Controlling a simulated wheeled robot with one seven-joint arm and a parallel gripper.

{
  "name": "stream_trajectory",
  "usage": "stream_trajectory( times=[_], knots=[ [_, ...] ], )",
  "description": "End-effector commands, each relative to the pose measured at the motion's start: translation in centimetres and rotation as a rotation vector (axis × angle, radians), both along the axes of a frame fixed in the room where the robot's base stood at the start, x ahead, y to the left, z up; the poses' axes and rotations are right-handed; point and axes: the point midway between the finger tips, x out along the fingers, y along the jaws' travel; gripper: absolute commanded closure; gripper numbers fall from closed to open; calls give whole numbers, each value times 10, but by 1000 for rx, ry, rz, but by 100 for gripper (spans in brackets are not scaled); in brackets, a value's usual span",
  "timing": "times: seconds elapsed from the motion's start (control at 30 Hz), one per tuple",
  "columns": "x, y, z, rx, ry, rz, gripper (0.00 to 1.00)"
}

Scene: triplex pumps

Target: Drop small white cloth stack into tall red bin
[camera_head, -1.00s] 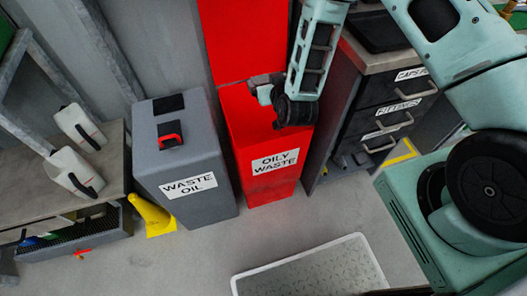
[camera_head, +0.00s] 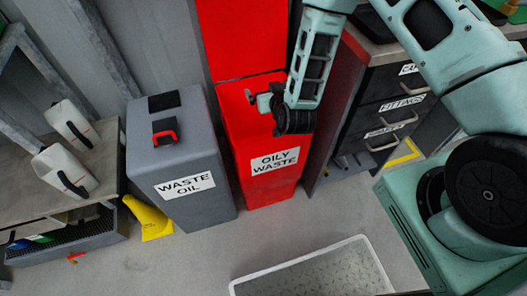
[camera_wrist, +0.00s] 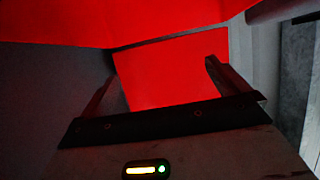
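The tall red bin (camera_head: 267,190) stands in the middle of the head view, labelled OILY WASTE. A tall red panel (camera_head: 242,40) rises behind its top. My gripper (camera_head: 258,101) is over the bin's upper part, at the end of the arm coming from the upper right. In the wrist view my gripper (camera_wrist: 160,75) has its two fingers wide apart, with red surface (camera_wrist: 170,75) beyond and between them. No cloth shows between the fingers. The small white cloth stack is not seen in either view. The inside of the bin cannot be made out clearly.
A grey WASTE OIL bin (camera_head: 178,150) stands close left of the red bin. A dark drawer cabinet (camera_head: 385,115) stands to its right. A yellow cone (camera_head: 150,218) and a white-rimmed tray (camera_head: 238,287) are on the floor. White jugs (camera_head: 66,172) stand on the left bench.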

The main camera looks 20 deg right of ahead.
Motion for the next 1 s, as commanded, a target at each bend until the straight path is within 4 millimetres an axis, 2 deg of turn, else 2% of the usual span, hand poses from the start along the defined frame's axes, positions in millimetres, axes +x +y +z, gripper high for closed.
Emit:
stream_trajectory(
  times=[0.13,0.27,0.63,0.8,1.0],
  knots=[
    [-9,1,4,-1,1,1,0],
    [-30,1,12,0,3,4,0],
    [-112,1,45,-1,4,6,0],
    [-132,0,60,-2,5,2,0],
    [-150,0,66,-1,4,0,0]
  ],
)
